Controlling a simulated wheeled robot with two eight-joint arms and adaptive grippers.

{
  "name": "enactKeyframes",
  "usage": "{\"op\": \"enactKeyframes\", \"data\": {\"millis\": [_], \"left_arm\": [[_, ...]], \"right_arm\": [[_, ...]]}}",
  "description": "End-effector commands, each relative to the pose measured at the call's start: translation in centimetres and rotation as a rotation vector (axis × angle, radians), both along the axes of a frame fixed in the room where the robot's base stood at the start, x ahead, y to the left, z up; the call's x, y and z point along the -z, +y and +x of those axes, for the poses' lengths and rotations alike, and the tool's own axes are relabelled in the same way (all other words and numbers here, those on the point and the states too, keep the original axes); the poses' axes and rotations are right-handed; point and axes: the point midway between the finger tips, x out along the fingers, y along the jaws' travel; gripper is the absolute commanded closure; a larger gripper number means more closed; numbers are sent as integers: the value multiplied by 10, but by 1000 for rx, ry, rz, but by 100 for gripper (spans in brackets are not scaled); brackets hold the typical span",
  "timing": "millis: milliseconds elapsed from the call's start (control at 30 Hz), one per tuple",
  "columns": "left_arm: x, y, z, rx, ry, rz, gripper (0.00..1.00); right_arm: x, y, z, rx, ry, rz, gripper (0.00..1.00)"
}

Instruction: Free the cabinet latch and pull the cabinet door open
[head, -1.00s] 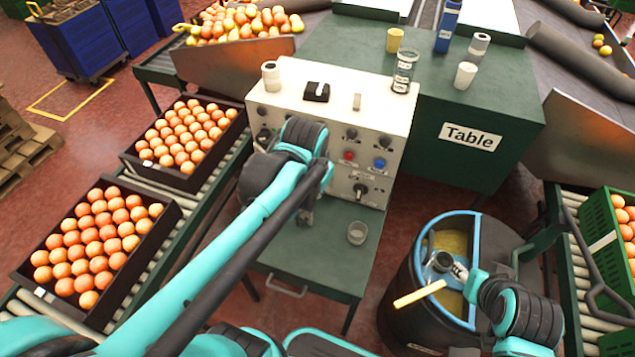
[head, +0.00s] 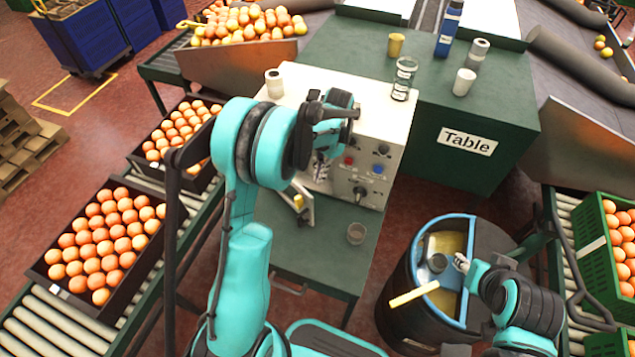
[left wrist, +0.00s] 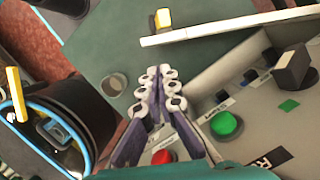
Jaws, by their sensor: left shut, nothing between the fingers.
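The white cabinet (head: 372,110) stands at the table's front edge. Its door (head: 304,212) stands swung out from the front on the left, seen nearly edge-on; it also shows in the left wrist view (left wrist: 235,31). A small yellow piece (head: 298,201) sits on the door; I cannot tell whether it is the latch. My left gripper (left wrist: 160,74) is shut and empty, in front of the cabinet and apart from the door. In the head view my arm mostly hides it. My right gripper (head: 461,262) is over the drum; its finger state is unclear.
A small cup (head: 356,233) stands on the green shelf below the cabinet. The blue-rimmed drum (head: 397,285) with a yellow bar (head: 414,293) stands to the right. Orange crates (head: 152,230) line the left conveyor. Cups and a jar (head: 403,80) stand on top behind.

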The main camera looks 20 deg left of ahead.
Motion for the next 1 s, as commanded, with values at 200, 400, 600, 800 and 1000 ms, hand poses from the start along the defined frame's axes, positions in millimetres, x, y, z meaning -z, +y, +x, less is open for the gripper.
{"op": "enactKeyframes", "data": {"millis": [200, 400, 600, 800, 1000], "left_arm": [[43, 4, -9, -2, -1, 0, 100], [72, 7, -16, -2, -2, 1, 100], [85, 8, -19, -1, -2, 0, 100], [85, 9, -19, -1, -2, 0, 100], [85, 9, -19, 1, -2, 0, 100]], "right_arm": [[19, 0, 0, 0, 0, 0, 60], [30, 0, 0, 0, 0, 0, 60], [33, 0, 0, 0, 0, 0, 60], [33, 0, 0, 0, 0, 0, 60], [33, 0, 0, 0, 0, 0, 60]]}}
